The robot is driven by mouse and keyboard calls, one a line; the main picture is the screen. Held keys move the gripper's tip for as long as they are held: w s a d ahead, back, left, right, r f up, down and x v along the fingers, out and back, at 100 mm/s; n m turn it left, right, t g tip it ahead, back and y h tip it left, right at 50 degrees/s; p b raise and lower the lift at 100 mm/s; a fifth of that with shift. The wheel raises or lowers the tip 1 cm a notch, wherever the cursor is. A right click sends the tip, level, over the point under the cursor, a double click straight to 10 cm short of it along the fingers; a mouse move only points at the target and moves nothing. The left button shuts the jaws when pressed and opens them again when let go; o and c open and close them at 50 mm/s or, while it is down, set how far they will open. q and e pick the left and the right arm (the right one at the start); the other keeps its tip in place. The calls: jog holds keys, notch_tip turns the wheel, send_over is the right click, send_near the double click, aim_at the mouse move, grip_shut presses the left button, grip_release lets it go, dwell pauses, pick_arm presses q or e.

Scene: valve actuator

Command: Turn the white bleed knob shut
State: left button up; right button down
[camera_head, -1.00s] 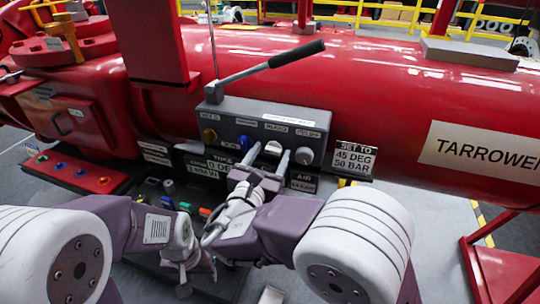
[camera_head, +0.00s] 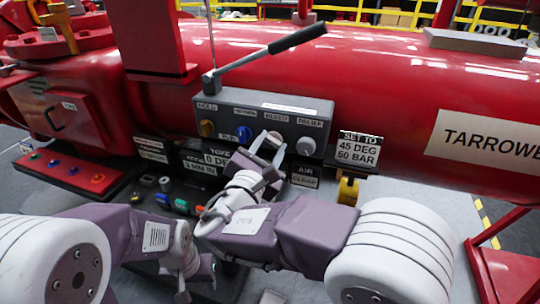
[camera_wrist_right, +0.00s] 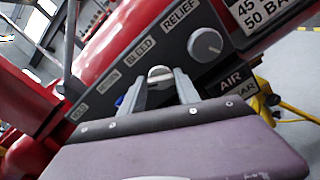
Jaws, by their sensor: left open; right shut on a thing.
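The white bleed knob (camera_head: 274,138) sits on the grey valve block (camera_head: 236,103), under the BLEED label. My right gripper (camera_head: 268,148) is shut on it, one finger on each side. In the right wrist view the knob's pale rounded top (camera_wrist_right: 160,72) shows between the two fingertips (camera_wrist_right: 160,84); its lower part is hidden. The fingers and wrist look tilted against the block. My left gripper (camera_head: 183,291) is open and low, near the bottom edge of the head view, well away from the block.
The grey relief knob (camera_head: 306,146) is just right of my right fingers. A long black-handled lever (camera_head: 298,38) rises above the block. Small coloured parts (camera_head: 163,200) lie below.

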jog(key=m+b, duration=0.6)
jog(key=b, duration=0.1)
jog(key=f+m+b, duration=0.1)
jog(key=m+b, duration=0.1)
jog(key=b, duration=0.2)
jog(key=shift+d+m, duration=0.1)
jog(key=shift+m, duration=0.3)
jog(key=shift+r+m+b, duration=0.25)
jog(key=shift+m+b, duration=1.05)
jog(key=c, duration=0.9)
grip_release()
